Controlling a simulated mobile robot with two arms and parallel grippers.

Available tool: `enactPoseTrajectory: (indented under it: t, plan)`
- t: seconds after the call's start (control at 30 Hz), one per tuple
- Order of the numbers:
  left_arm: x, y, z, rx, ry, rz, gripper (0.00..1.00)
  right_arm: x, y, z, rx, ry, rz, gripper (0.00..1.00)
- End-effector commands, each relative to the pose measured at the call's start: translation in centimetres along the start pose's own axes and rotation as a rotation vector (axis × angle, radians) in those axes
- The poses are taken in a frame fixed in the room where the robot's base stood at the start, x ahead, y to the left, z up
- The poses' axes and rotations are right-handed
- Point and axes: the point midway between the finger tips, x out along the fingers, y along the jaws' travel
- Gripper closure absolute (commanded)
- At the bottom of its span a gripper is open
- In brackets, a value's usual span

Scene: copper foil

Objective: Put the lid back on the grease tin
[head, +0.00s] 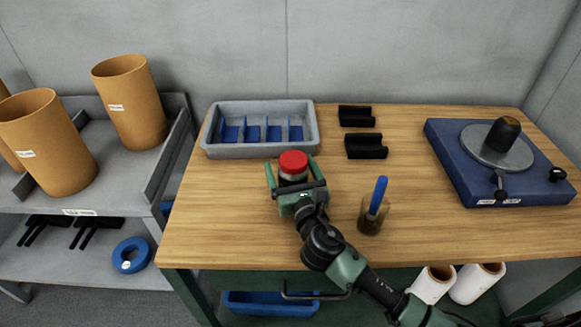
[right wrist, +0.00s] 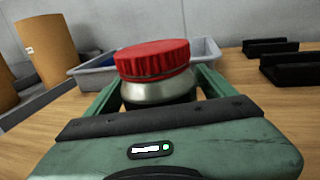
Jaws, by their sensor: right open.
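The grease tin (head: 293,179) is a silver tin standing on the wooden table in front of the grey tray. A red ribbed lid (head: 293,161) sits on top of it; whether it is fully seated I cannot tell. The lid (right wrist: 153,58) and the tin's silver shoulder (right wrist: 158,90) also show in the right wrist view. My right gripper (head: 291,167) is open, with one green finger on each side of the tin. Contact between fingers and tin cannot be made out. The tin's lower part is hidden behind the gripper body. My left gripper is not in view.
A grey tray (head: 262,150) with blue dividers stands just behind the tin. Black blocks (head: 366,146) lie to its right. A brush jar (head: 372,217) stands right of my arm. A blue turntable unit (head: 455,160) is at the far right. Shelves with orange tubes (head: 131,103) are left.

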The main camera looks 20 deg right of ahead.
Motion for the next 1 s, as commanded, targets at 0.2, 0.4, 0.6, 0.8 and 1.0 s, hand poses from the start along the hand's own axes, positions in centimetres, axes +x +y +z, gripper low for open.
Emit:
enactPoseTrajectory:
  t: [0.2, 0.4, 0.6, 0.8, 1.0]
  plan:
    - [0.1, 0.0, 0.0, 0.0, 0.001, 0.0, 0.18, -3.5, 0.0, -0.1, 0.0, 0.002, 0.002, 0.15]
    - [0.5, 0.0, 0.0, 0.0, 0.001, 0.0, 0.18, -7.9, 0.0, -0.1, 0.001, 0.002, 0.002, 0.15]
    - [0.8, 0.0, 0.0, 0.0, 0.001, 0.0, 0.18, -10.9, 0.0, 0.0, 0.0, 0.0, 0.001, 0.15]
    - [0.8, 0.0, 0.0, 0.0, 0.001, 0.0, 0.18, -12.0, 0.0, 0.1, 0.0, -0.002, 0.0, 0.15]
    - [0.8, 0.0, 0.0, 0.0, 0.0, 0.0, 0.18, -12.0, 0.0, 0.1, 0.0, -0.002, 0.0, 0.15]
